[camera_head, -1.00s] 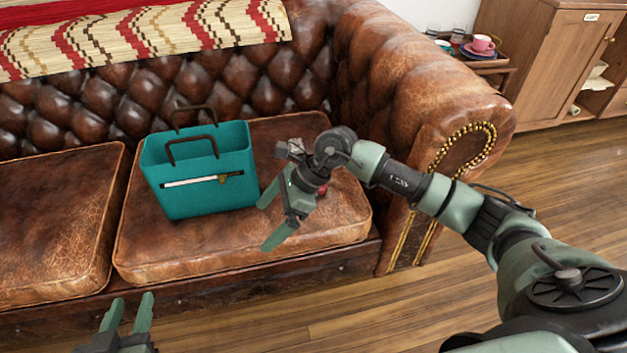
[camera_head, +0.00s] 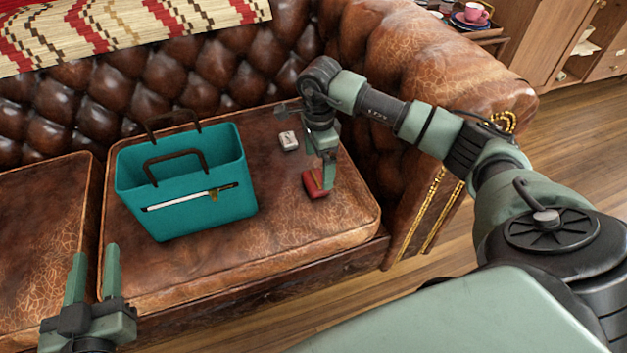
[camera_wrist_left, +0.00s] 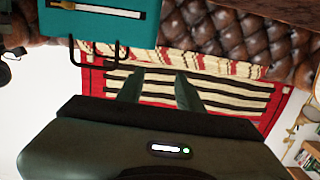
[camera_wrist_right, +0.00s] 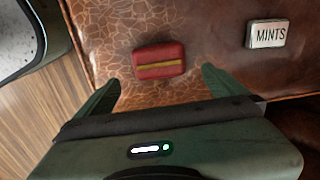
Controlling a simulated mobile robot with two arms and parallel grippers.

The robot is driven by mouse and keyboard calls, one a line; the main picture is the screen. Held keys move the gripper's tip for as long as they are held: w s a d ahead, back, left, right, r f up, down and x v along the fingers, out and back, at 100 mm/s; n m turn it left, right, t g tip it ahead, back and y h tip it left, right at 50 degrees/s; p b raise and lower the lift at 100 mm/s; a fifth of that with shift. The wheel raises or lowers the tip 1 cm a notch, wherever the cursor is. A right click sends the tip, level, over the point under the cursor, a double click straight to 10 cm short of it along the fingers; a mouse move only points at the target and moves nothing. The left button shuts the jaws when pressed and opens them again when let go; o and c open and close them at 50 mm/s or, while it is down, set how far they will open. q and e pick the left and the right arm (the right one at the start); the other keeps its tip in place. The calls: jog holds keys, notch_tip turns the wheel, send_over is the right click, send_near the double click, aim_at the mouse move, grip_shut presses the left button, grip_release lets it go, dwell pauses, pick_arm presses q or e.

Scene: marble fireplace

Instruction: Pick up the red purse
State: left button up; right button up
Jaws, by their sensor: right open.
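The red purse (camera_head: 316,184) lies on the right seat cushion of the brown leather sofa, to the right of a teal bag. In the right wrist view the purse (camera_wrist_right: 159,61) is small and red with a yellow-brown stripe, lying between and just beyond my two fingertips. My right gripper (camera_head: 326,170) points down at the purse, open and empty; it also shows in the right wrist view (camera_wrist_right: 160,85). My left gripper (camera_head: 93,265) is open and empty in front of the sofa at lower left; its fingers also show in the left wrist view (camera_wrist_left: 158,88).
The teal bag (camera_head: 190,190) with dark handles stands on the same cushion. A mints tin (camera_head: 288,141) lies behind the purse, near my right gripper. The padded sofa arm (camera_head: 440,65) rises at the right. Cushion in front of the purse is clear.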

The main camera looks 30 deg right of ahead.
aim_at(315, 179)
jog(key=f, duration=0.1)
jog(key=f+b, duration=0.1)
jog(key=f, duration=0.3)
jog(key=shift+a+b, duration=0.35)
jog(key=shift+a, duration=0.05)
jog(key=shift+w+f, duration=0.1)
jog(key=shift+f, duration=0.1)
pick_arm(q)
notch_tip(315, 179, up, 8)
jog(key=t+h, duration=0.2)
jog(key=t, duration=0.3)
jog(key=shift+s+d+r, duration=0.25)
jog(key=shift+s+d, duration=0.1)
jog(key=shift+d, duration=0.1)
pick_arm(e)
jog(key=c, duration=1.5)
